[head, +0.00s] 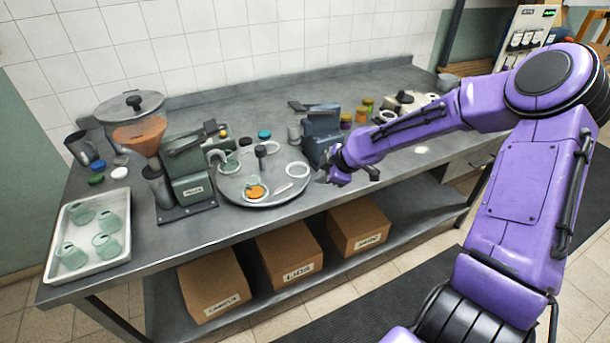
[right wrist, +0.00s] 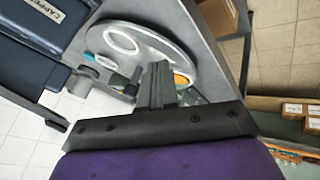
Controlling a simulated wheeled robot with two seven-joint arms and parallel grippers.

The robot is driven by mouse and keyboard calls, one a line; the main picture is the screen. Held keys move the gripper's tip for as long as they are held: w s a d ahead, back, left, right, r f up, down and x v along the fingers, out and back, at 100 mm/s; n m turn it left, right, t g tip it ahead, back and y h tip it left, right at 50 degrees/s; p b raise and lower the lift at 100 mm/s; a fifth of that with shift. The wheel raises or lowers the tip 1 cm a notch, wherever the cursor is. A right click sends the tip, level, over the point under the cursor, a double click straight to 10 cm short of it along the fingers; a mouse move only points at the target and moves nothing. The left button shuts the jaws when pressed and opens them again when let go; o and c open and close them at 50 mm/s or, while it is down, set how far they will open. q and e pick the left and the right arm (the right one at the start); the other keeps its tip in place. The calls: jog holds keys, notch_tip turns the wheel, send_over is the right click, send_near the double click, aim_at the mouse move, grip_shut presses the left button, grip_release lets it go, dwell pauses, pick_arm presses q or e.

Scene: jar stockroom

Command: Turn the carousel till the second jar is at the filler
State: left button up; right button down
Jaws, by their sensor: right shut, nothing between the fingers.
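The carousel (head: 232,190) is a grey round disc with a central knob (head: 261,152) and white ring seats. One glass jar (head: 256,191) with orange contents sits at its front edge. Another glass jar (head: 228,162) is at its left side, next to the green filler (head: 190,165) with its orange-filled hopper. My right gripper (head: 352,174) is shut and empty, to the right of the carousel and apart from it in the head view. In the right wrist view its fingers (right wrist: 157,85) partly cover the carousel (right wrist: 165,45) and the orange contents. My left gripper is not in view.
The dark capper (head: 320,135) stands right behind the carousel, near my right gripper. A white tray (head: 52,262) with several glass jars is at the left end. Coloured lids and small jars (head: 361,113) lie around. Labelled cardboard boxes (head: 290,255) sit on the lower shelf.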

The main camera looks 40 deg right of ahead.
aim_at(300, 178)
jog(key=shift+n, duration=0.3)
jog(key=b+x, duration=0.2)
jog(key=b, duration=0.1)
jog(key=b+x, duration=0.3)
jog(key=shift+d, duration=0.25)
jog(key=x, duration=0.4)
jog(key=shift+w+f+p, duration=0.15)
jog(key=shift+w+p, duration=0.2)
jog(key=shift+w, duration=0.05)
jog(key=w, duration=0.1)
jog(key=w+d+p, duration=0.1)
jog(key=shift+w+d, duration=0.1)
jog(key=shift+w, duration=0.15)
jog(key=shift+w+d, duration=0.35)
jog(key=shift+w, duration=0.15)
jog(key=shift+w+d, duration=0.1)
jog(key=shift+d, duration=0.05)
jog(key=shift+w+d, duration=0.1)
jog(key=shift+d, duration=0.1)
